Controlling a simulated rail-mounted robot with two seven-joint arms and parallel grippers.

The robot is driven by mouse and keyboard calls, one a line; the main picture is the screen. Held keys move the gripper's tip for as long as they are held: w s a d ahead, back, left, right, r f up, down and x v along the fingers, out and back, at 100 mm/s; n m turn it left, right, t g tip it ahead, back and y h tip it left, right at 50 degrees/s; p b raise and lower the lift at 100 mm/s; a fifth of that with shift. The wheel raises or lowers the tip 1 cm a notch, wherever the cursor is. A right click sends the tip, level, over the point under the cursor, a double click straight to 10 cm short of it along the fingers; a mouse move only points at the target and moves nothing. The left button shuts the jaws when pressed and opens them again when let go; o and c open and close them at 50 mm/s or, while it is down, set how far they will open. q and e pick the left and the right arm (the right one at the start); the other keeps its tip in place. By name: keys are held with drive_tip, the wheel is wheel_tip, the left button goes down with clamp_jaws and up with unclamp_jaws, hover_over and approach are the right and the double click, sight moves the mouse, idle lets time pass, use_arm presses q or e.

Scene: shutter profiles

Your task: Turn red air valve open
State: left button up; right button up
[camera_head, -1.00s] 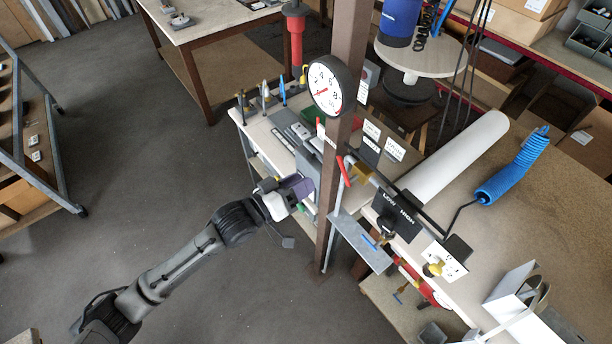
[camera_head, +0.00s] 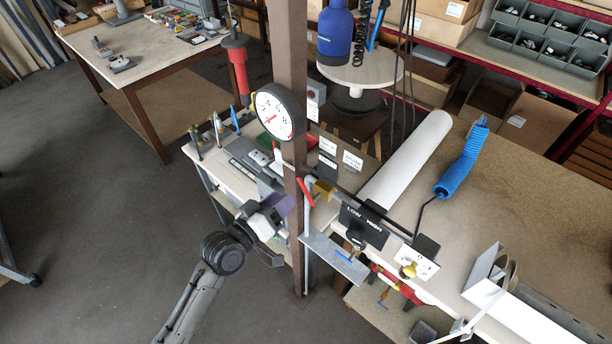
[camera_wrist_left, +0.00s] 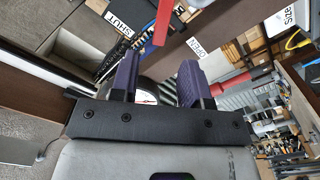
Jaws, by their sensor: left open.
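The red air valve lever (camera_head: 306,192) sits beside a brass fitting (camera_head: 323,190) at the brown post, below the round gauge. In the left wrist view the red lever (camera_wrist_left: 163,22) points down between the SHUT label (camera_wrist_left: 120,22) and the OPEN label (camera_wrist_left: 197,45). My left gripper (camera_head: 283,204) is at the left side of the post, close to the lever. Its purple fingers (camera_wrist_left: 158,62) are open, with the lever's end near the gap between their tips; contact cannot be told. My right gripper is not in view.
The brown post (camera_head: 288,100) carries the gauge (camera_head: 279,111) and stands against the workbench. A grey metal plate (camera_head: 335,257) and the LOW/HIGH panel (camera_head: 365,225) stick out right of the post. Floor is free at the left.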

sight(300, 184)
use_arm(q)
drive_tip(key=x, duration=0.9)
drive_tip(key=shift+w+d+p, duration=0.2)
drive_tip(key=shift+p, duration=0.2)
clamp_jaws()
